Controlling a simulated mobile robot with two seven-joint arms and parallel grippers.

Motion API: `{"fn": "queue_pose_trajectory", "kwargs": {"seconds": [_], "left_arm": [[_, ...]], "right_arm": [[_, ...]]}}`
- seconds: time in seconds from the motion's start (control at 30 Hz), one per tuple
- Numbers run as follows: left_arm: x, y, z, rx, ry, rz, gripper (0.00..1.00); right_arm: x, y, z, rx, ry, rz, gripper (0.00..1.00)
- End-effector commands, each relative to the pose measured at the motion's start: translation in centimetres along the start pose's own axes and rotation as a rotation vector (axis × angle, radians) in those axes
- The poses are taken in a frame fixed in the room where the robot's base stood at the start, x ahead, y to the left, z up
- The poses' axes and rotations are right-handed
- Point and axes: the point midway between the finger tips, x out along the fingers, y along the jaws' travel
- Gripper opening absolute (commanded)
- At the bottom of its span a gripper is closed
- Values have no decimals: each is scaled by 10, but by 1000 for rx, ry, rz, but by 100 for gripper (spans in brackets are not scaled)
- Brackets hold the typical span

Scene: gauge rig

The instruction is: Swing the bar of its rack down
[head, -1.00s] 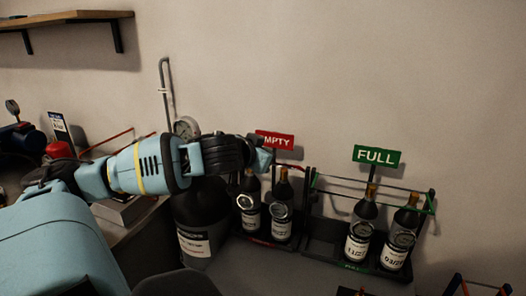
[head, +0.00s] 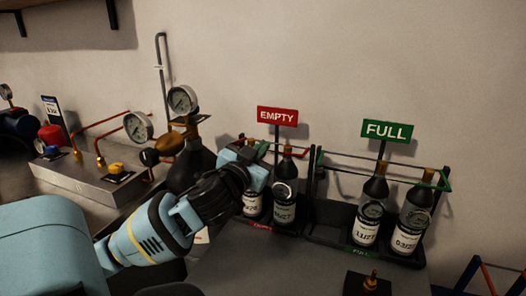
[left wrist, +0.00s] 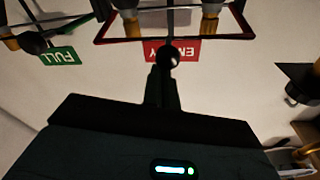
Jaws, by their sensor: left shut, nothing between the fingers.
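The empty rack stands on the bench against the wall, under the red EMPTY sign (head: 277,117). It holds dark bottles (head: 285,192); its red bar is mostly hidden by my gripper in the head view. My left gripper (head: 262,165) is shut and empty, just in front of the rack's left side. Its fingers (left wrist: 165,85) point towards a dark round knob (left wrist: 168,57); I cannot tell if they touch it. My right gripper is not in view.
The full rack, with a green bar (head: 395,177), holds two bottles (head: 371,208) under the green FULL sign (head: 386,130). A dark cylinder with gauges (head: 182,100) stands left of my arm. A metal box with valves (head: 90,180) is farther left.

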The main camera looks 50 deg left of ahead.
Motion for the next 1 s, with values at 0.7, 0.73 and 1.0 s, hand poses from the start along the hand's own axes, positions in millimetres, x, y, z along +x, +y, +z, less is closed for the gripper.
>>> {"fn": "queue_pose_trajectory", "kwargs": {"seconds": [0.7,0.73,1.0], "left_arm": [[-2,11,33,10,103,-31,0],[-2,11,34,10,103,-31,0],[-2,12,35,10,98,-30,0]], "right_arm": [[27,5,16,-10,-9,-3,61],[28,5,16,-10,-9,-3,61],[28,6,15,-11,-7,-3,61]]}}
